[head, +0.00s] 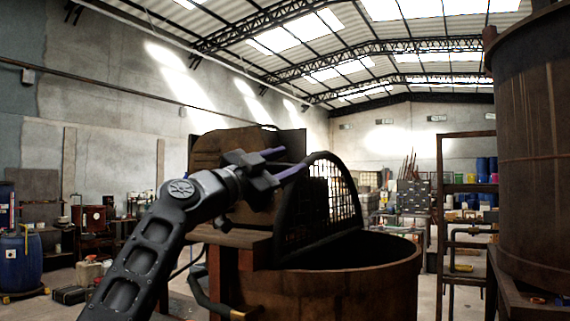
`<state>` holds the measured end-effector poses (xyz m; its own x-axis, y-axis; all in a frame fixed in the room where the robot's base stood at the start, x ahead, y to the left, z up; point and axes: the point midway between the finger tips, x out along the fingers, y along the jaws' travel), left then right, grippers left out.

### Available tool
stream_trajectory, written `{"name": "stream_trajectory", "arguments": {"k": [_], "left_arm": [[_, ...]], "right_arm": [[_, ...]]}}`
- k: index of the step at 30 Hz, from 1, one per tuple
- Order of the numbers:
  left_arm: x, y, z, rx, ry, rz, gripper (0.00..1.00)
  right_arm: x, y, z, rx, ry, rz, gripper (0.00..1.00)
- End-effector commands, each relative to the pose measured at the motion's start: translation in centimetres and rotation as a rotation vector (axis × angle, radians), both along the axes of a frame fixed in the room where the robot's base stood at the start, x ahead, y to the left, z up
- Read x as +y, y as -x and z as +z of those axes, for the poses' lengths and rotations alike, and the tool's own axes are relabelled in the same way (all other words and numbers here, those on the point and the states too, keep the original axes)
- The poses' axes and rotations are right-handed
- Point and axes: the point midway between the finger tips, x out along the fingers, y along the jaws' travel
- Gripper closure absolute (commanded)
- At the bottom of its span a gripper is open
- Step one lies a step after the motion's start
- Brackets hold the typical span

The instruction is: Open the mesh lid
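The mesh lid (328,212) is a dark half-round frame with a wire grid. It stands raised, steeply tilted, above the brown round vat (330,293), whose dark opening shows to the right of the lid. My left arm comes up from the lower left. My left gripper (296,160) is at the upper left edge of the lid, with its two fingers apart. The lower fingertip overlaps the lid's rim in the picture; I cannot tell if they touch. Nothing shows held between the fingers. My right gripper is not in view.
A brown housing (225,152) stands behind my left gripper. A large brown tank (541,150) on a stand fills the right edge, with a metal rack (441,215) beside it. A blue drum (22,262) stands far left. Open floor shows between the vat and the rack.

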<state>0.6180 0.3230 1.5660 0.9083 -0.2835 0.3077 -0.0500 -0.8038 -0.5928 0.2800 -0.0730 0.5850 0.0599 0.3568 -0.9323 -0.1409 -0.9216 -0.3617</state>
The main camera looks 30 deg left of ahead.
Motion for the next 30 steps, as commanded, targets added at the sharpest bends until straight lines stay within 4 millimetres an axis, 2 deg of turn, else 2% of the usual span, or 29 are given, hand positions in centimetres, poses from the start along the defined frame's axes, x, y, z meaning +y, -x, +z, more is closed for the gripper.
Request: {"name": "stream_trajectory", "arguments": {"k": [8,16,21,30], "left_arm": [[0.1,0.7,-0.4,-0.001,0.001,-0.002,0.57],[1.4,4.4,-2.0,-0.001,-0.002,0.0,0.57],[2.1,6.5,-2.6,0.001,0.0,-0.001,0.57],[2.2,7.1,-2.5,0.001,0.0,-0.002,0.57]], "right_arm": [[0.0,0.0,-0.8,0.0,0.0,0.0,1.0],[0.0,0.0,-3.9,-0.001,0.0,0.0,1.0],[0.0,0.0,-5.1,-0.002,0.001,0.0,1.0],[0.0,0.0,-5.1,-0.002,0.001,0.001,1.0]]}}
